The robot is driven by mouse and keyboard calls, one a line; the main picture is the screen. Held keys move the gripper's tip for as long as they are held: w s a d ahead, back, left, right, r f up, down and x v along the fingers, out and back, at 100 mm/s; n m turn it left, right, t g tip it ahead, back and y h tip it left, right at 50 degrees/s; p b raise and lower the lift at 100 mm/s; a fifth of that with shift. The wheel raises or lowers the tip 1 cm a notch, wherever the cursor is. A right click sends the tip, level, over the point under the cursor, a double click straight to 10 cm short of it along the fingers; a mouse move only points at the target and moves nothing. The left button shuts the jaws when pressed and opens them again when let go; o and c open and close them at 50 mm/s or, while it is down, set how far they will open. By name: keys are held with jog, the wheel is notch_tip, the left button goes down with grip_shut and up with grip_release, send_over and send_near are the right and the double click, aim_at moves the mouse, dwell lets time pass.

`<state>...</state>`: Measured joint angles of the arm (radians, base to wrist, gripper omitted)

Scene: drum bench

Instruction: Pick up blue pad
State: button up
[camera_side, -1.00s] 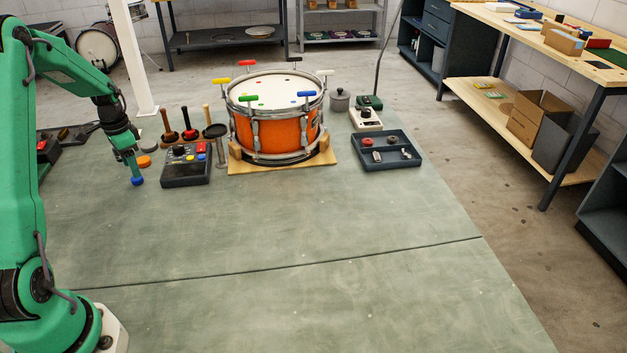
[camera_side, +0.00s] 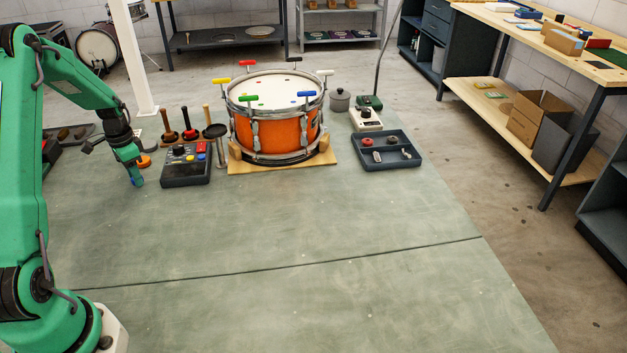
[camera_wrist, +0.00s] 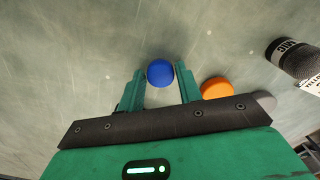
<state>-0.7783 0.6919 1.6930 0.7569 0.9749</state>
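The blue pad (camera_wrist: 160,73) is a small round disc on the grey-green mat. In the wrist view it sits between the two green fingers of my gripper (camera_wrist: 159,69), with a narrow gap on each side, so the gripper is open around it.
An orange pad (camera_wrist: 216,88) lies close to the right finger, with a grey disc (camera_wrist: 265,101) beyond it. A dark cylinder with white lettering (camera_wrist: 294,58) is farther right. A control box (camera_side: 186,168) and an orange drum (camera_side: 275,130) stand to the right. The front mat is clear.

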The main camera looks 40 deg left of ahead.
jog(key=c, duration=0.5)
jog(key=shift+r, duration=0.15)
jog(key=shift+r, duration=0.55)
jog(key=r, duration=0.3)
jog(key=shift+w+d+r, duration=0.1)
jog(key=shift+d, duration=0.2)
jog(key=d+r, duration=0.2)
jog(key=d, duration=0.1)
jog(key=w+d+r, duration=0.1)
jog(key=d+r, duration=0.1)
jog(key=d, duration=0.2)
jog(key=w+d+r, duration=0.1)
jog(key=d+r, duration=0.1)
jog(key=d, duration=0.1)
jog(key=shift+w+d+r, duration=0.2)
jog(key=shift+w+d, duration=0.05)
jog(key=shift+d, duration=0.15)
